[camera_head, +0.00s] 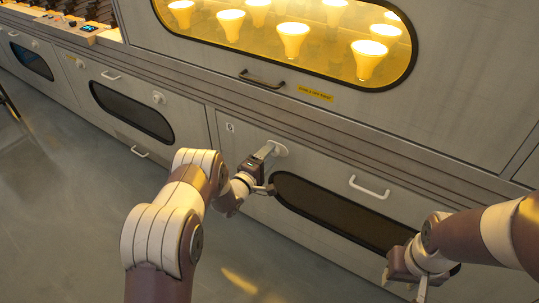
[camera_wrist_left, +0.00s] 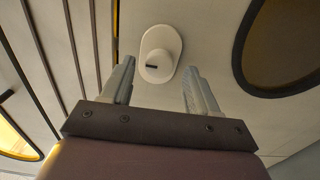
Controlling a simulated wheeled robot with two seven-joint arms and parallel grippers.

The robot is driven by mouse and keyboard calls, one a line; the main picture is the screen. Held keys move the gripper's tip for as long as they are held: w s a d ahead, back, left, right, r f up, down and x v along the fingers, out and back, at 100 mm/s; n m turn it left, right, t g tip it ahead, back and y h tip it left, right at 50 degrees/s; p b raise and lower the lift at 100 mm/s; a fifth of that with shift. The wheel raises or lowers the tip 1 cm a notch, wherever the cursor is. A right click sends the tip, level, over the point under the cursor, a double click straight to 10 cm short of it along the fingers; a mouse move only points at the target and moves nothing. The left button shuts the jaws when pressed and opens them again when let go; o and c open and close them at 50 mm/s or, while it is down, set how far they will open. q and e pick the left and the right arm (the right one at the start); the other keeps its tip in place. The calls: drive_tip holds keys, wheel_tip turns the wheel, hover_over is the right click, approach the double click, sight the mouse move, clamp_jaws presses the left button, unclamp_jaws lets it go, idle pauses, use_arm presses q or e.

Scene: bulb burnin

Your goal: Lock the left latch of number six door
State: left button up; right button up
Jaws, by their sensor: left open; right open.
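The left latch (camera_head: 281,149) is a white rounded piece at the upper left of a grey door (camera_head: 320,172) with a dark window. A small number label (camera_head: 230,127), too small to read surely, is beside it. In the left wrist view the latch (camera_wrist_left: 161,45) is a white oval with a short dark slot. My left gripper (camera_head: 266,168) is open in front of the latch, its fingers (camera_wrist_left: 159,66) on either side of the latch's lower part. I cannot tell whether they touch it. My right gripper (camera_head: 412,268) is open and empty near the door's lower right.
A white bar handle (camera_head: 369,187) sits above the dark window (camera_head: 330,210). Above is a lit chamber with glowing bulbs (camera_head: 293,38) and a dark handle (camera_head: 262,79). More doors (camera_head: 132,108) run to the left. The floor (camera_head: 60,190) is clear.

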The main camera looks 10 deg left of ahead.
use_arm(q)
drive_tip(key=p+v, duration=0.3)
drive_tip(key=v, duration=0.8)
drive_tip(key=shift+s+p, duration=0.35)
drive_tip(key=shift+s, duration=0.05)
drive_tip(key=shift+a+r, duration=0.1)
